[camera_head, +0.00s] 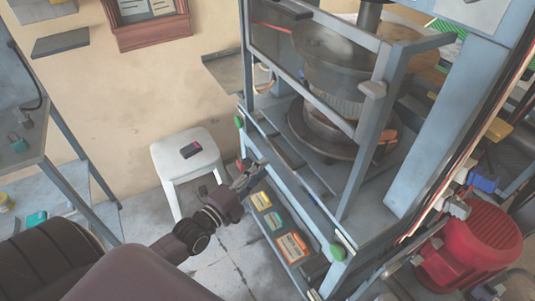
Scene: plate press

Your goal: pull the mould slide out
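The blue-grey plate press (423,130) stands right of centre. Behind its framed guard, a round dark mould (325,130) sits on a flat bed, under a round upper platen (330,50). I cannot make out for sure which part is the slide; a dark bar (281,148) runs along the bed's front edge. My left gripper (253,172) is at the press's lower front rail, left of and below the bed. Its fingers are small here, and I cannot tell whether they touch anything. My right gripper is not in view.
A white stool (183,158) with a small dark device on it stands left of the press. Green buttons (338,252) sit on the front rail's ends. Labels (292,247) lie below it. A red motor (470,250) is at right, a workbench at left. Tiled floor between is clear.

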